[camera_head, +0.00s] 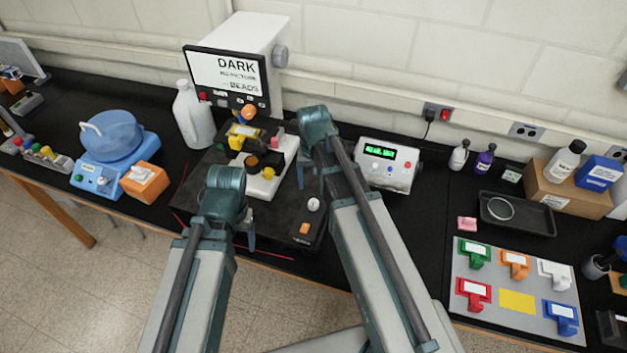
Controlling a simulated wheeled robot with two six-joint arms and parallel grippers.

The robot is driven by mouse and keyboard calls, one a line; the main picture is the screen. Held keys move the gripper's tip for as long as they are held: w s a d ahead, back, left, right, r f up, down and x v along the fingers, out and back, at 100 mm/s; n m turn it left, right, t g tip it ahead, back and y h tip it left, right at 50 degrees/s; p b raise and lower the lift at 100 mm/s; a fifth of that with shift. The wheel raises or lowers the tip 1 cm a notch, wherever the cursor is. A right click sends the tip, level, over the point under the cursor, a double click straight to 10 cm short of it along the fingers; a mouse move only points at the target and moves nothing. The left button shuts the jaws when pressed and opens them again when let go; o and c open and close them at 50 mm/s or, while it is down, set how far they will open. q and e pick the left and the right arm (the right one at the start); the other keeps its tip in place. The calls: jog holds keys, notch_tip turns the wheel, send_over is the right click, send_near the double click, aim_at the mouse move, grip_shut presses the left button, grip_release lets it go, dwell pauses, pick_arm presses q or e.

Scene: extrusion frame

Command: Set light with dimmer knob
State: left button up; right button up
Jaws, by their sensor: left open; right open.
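A white round knob (313,204), which looks like a dimmer knob, sits on the right part of a black base plate (285,215). An orange button (304,229) is just below it. On the plate stands a white and black instrument (266,172) with yellow and orange parts. My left gripper (248,234) is open over the plate's front, left of the white knob. My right gripper (304,172) is open above the plate, behind the white knob; its arm partly hides the area.
A white meter box (388,164) with a green display stands right of my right arm. A white jug (193,117) and a blue bath device (110,145) are at left. A board of coloured clips (517,300) and a black tray (516,214) lie at right.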

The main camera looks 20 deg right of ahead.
pick_arm(q)
notch_tip(320, 180, up, 4)
jog(key=p, duration=0.3)
jog(key=shift+r, duration=0.2)
pick_arm(e)
notch_tip(320, 180, up, 4)
jog(key=shift+r, duration=0.25)
dwell(1.9)
pick_arm(q)
jog(key=shift+f, duration=0.1)
pick_arm(e)
jog(key=n, duration=0.9)
jog(key=shift+f, duration=0.1)
pick_arm(q)
jog(key=shift+f, duration=0.1)
pick_arm(e)
jog(key=shift+f, duration=0.1)
